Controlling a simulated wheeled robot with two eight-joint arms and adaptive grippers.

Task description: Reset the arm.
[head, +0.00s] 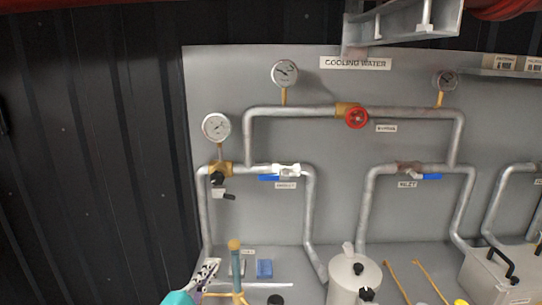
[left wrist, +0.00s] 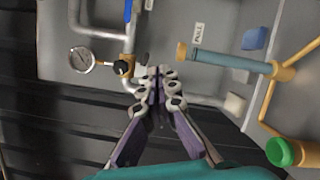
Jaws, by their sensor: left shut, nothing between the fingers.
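My left gripper (head: 209,268) is at the bottom left of the head view, in front of the lower part of the grey panel. It also shows in the left wrist view (left wrist: 158,72), with its fingers together and nothing between them. In the head view it is beside the blue-grey upright handle (head: 236,262) with a tan top, apart from it as far as I can see. That handle lies across the upper middle of the left wrist view (left wrist: 228,60). My right gripper is in neither view.
A grey panel carries pipes, gauges (head: 216,127), a red handwheel (head: 356,117) and blue-handled valves (head: 280,176). A white canister (head: 353,280) and yellow bars (head: 398,282) stand at the lower right. The dark corrugated wall (head: 90,150) at left has clear space before it.

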